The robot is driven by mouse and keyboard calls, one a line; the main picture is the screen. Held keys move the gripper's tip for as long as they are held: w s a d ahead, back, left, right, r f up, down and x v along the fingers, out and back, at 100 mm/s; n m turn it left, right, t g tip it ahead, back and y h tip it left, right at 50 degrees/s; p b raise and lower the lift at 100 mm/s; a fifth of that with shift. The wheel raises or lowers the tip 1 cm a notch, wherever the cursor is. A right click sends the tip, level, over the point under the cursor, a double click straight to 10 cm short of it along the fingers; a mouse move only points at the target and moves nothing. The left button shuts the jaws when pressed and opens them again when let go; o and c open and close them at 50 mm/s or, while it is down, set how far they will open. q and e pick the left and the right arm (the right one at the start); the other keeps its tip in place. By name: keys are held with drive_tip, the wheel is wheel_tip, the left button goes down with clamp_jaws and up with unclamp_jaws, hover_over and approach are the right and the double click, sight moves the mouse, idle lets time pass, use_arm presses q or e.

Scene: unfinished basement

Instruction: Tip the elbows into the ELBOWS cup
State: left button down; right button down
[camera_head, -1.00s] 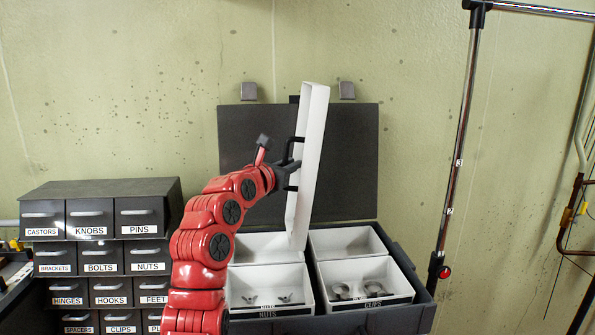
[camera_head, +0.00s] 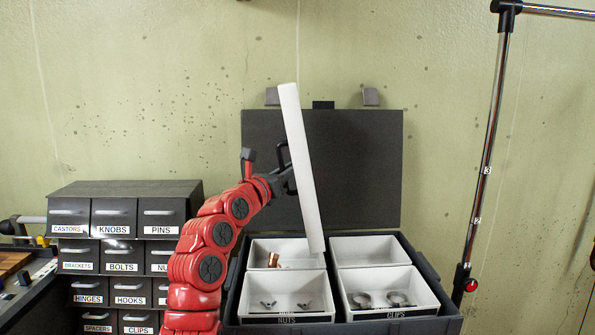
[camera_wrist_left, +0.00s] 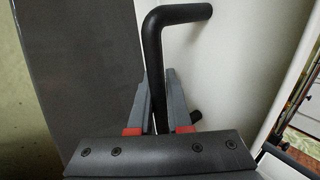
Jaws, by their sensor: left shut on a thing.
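My left gripper (camera_head: 281,178) is shut on the black handle of a white tray (camera_head: 304,170). The tray is held nearly upright, tilted, its lower end at the back left cup (camera_head: 296,249). Copper-coloured pieces (camera_head: 274,260), apparently elbows, show in that cup; their number is unclear. No label on this cup is readable. In the left wrist view the gripper's fingers (camera_wrist_left: 157,90) straddle the black handle (camera_wrist_left: 157,45), with the white tray (camera_wrist_left: 235,60) behind it. The tray's inside is hidden. My right gripper is out of view.
The cups sit in a dark open case (camera_head: 428,268) with a raised lid (camera_head: 360,165). The front left cup (camera_head: 290,308) holds wing nuts; the front right CLIPS cup (camera_head: 410,303) holds clips. The back right cup (camera_head: 370,250) looks empty. A labelled drawer cabinet (camera_head: 125,190) stands left.

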use_arm(q)
drive_tip(key=shift+a+r+n+t, duration=0.1)
drive_tip(key=shift+a+n+t, duration=0.5)
drive_tip(key=shift+a, duration=0.6)
drive_tip(key=shift+a+f+n+t+p, duration=0.35)
drive_tip(key=shift+a+n+p, duration=0.4)
drive_tip(key=shift+a, duration=0.15)
drive_tip(key=shift+a+f+n+t+p, duration=0.3)
drive_tip(key=shift+a+n+p, duration=0.4)
drive_tip(key=shift+a, duration=0.2)
drive_tip(key=shift+a+f+n+t+p, duration=0.25)
drive_tip(key=shift+a+n+t+p, duration=0.1)
drive_tip(key=shift+a+n+p, duration=0.45)
drive_tip(key=shift+a, duration=0.1)
drive_tip(key=shift+s+p, duration=0.1)
drive_tip(key=shift+p, duration=1.15)
drive_tip(key=shift+r, duration=0.1)
